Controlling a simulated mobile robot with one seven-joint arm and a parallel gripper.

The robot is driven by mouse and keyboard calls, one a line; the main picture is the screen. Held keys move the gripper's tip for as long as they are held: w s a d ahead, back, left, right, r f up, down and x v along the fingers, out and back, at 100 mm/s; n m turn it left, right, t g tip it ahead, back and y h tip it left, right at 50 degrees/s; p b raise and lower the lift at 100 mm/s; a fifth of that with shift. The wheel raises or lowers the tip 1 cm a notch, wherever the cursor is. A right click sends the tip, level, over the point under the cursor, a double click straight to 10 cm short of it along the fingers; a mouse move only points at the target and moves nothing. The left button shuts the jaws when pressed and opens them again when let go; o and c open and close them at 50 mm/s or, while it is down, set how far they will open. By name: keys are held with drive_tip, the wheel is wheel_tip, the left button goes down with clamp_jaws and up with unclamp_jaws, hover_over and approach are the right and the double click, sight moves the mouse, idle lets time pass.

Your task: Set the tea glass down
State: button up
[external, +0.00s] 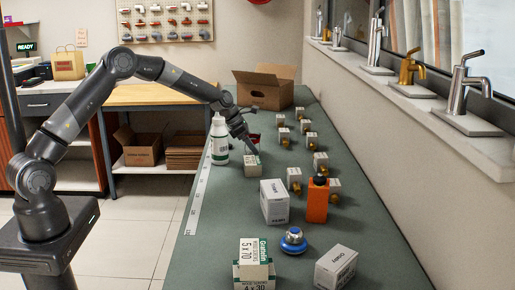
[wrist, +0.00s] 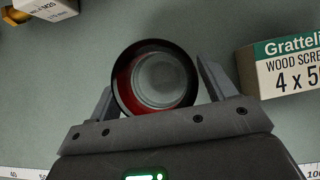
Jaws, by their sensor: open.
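The tea glass (wrist: 128,84) shows from above in the wrist view as a round dark rim with a red inner wall and a pale bottom. It appears upright on the grey-green counter. My gripper (wrist: 156,88) is open, with one finger on each side of the glass; I cannot tell whether either finger touches it. In the external view, my gripper (external: 252,146) is low over the far part of the counter, and a small red bit of the glass (external: 254,137) shows beside it, mostly hidden.
A Grattelix wood screw box (wrist: 288,68) is close to the right finger; a box (external: 252,170) stands just in front of my gripper. A white bottle (external: 219,145) is to the left. Several small boxes with brass fittings (external: 295,187) stand to the right. A cardboard box (external: 265,92) is behind.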

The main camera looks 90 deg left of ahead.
drive_tip(key=shift+r, duration=0.1)
wheel_tip(320, 180, up, 10)
drive_tip(key=s, duration=0.1)
drive_tip(key=shift+s, duration=0.35)
drive_tip(key=shift+d, duration=0.1)
drive_tip(key=s+d+r+m, duration=0.3)
drive_tip(key=d+r+m, duration=0.25)
drive_tip(key=d, duration=0.45)
drive_tip(key=s+d+r+m+g, duration=0.1)
drive_tip(key=s+d+r+m, duration=0.25)
drive_tip(key=d+m, duration=0.4)
drive_tip(key=s+d+r+m, duration=0.3)
drive_tip(key=d+r+m, duration=0.15)
drive_tip(key=d, duration=0.75)
drive_tip(key=s+d+r+m, duration=0.2)
drive_tip(key=s+d+m, duration=0.9)
drive_tip(key=s, duration=0.4)
drive_tip(key=s+d+f+m, duration=0.2)
drive_tip(key=s+m, duration=0.2)
drive_tip(key=s, duration=0.2)
drive_tip(key=s+d+f+m, duration=0.3)
drive_tip(key=s+m, duration=0.1)
drive_tip(key=s, duration=0.2)
drive_tip(key=shift+s+d, duration=0.15)
drive_tip(key=shift+s, duration=0.2)
